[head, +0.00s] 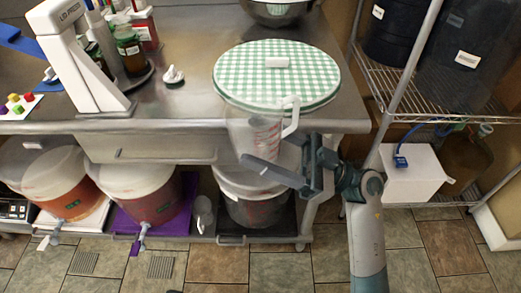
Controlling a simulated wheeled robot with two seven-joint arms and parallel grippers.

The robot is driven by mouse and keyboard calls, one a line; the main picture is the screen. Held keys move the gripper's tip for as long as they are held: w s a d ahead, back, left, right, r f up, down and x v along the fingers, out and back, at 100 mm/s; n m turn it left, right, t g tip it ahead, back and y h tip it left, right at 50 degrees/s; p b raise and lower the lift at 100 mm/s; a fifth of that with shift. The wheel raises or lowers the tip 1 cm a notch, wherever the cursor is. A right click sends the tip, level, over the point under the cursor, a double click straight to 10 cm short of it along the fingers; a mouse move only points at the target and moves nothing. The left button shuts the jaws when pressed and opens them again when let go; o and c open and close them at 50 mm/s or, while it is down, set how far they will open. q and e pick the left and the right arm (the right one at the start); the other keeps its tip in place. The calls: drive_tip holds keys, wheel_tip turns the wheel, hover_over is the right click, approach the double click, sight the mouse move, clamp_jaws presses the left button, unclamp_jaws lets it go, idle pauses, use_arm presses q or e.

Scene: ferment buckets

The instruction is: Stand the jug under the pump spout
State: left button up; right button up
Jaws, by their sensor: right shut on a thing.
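The clear jug (258,134) with red measuring marks and a pale handle (291,117) is upright in front of the steel table's front edge. My right gripper (272,168) reaches in from the right at the jug's lower part and is shut on it. The gripper's fingers hide part of the jug's bottom. I cannot pick out a pump spout with certainty; a white box with a blue fitting (400,161) and a blue tube stands on the wire rack at right. My left gripper is not in view.
A green checked round lid (277,73) lies on the steel table (185,106). A wire rack (432,95) stands right. The tiled floor in front is clear.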

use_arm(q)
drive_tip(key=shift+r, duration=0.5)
use_arm(e)
drive_tip(key=shift+w+d+r, duration=0.1)
drive_tip(key=shift+d, duration=0.2)
